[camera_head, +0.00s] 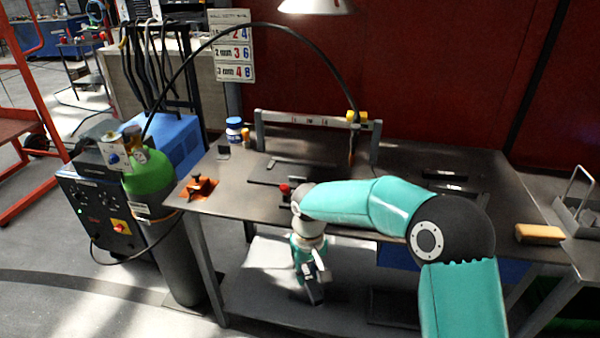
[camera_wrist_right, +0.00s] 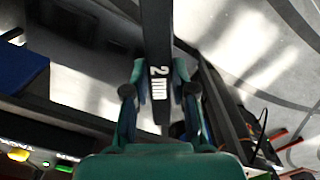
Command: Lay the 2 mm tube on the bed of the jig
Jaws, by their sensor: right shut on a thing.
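The 2 mm tube (camera_wrist_right: 157,35) is a dark square-looking bar with white "2 mm" lettering in the right wrist view. My right gripper (camera_wrist_right: 160,95) is shut on it, with a finger on each side. In the head view my right gripper (camera_head: 312,272) points down in front of the bench's front edge, and a dark end of the tube (camera_head: 314,295) shows below it. A dark flat plate with a red knob (camera_head: 285,189), perhaps part of the jig, is on the bench behind; my right arm hides some of this area. My left gripper is not in view.
The steel bench (camera_head: 225,195) carries an orange clamp-like piece (camera_head: 198,186), a blue-and-white jar (camera_head: 234,129) and a raised rail (camera_head: 305,120) at the back. A green gas cylinder (camera_head: 150,172) stands left. A yellow-brown block (camera_head: 538,233) lies at right.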

